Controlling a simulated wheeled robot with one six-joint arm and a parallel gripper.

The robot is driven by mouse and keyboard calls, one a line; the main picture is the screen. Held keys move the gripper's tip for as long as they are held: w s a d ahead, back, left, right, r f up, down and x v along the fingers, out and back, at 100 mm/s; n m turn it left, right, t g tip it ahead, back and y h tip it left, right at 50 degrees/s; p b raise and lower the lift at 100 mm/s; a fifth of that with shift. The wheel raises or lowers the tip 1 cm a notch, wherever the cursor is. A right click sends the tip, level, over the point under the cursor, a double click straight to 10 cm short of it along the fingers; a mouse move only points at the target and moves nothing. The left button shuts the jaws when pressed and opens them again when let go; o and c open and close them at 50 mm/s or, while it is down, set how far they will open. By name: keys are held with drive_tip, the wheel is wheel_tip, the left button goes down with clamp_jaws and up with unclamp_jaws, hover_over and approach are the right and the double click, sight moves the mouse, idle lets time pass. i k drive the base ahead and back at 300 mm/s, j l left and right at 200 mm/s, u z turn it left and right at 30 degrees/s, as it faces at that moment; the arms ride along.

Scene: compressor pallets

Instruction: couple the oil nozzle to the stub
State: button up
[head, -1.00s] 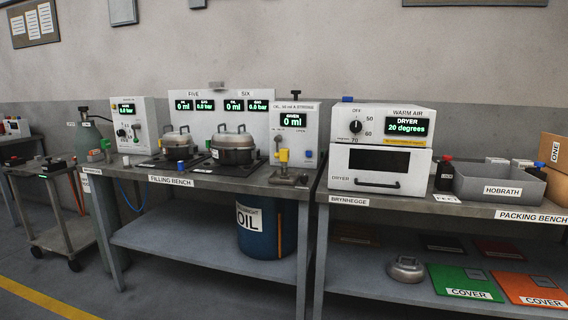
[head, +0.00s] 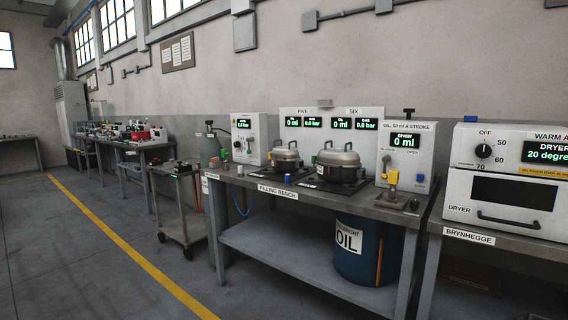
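The oil unit (head: 407,150), a white box with a "0 ml" display, stands at the right end of the filling bench (head: 300,190). A small yellow piece (head: 393,177) hangs at its front left, perhaps the oil nozzle; I cannot tell for sure. Two metal compressors, a left one (head: 286,156) and a right one (head: 338,167), sit on dark plates in the middle of the bench. Their stubs are too small to make out. My gripper is not in view.
A blue oil drum (head: 365,252) stands beneath the bench. The dryer (head: 508,180) is on the table at right. A trolley (head: 182,205) with a gas bottle (head: 211,150) behind it stands at left. The floor left of the yellow line (head: 130,250) is clear.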

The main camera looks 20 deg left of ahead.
sight(393, 175)
drive_tip(key=i, duration=0.75)
drive_tip(key=i+l, duration=0.15)
drive_tip(key=i, duration=0.55)
drive_tip(key=i+u, duration=0.1)
drive_tip(key=i, duration=0.65)
drive_tip(key=l, duration=0.05)
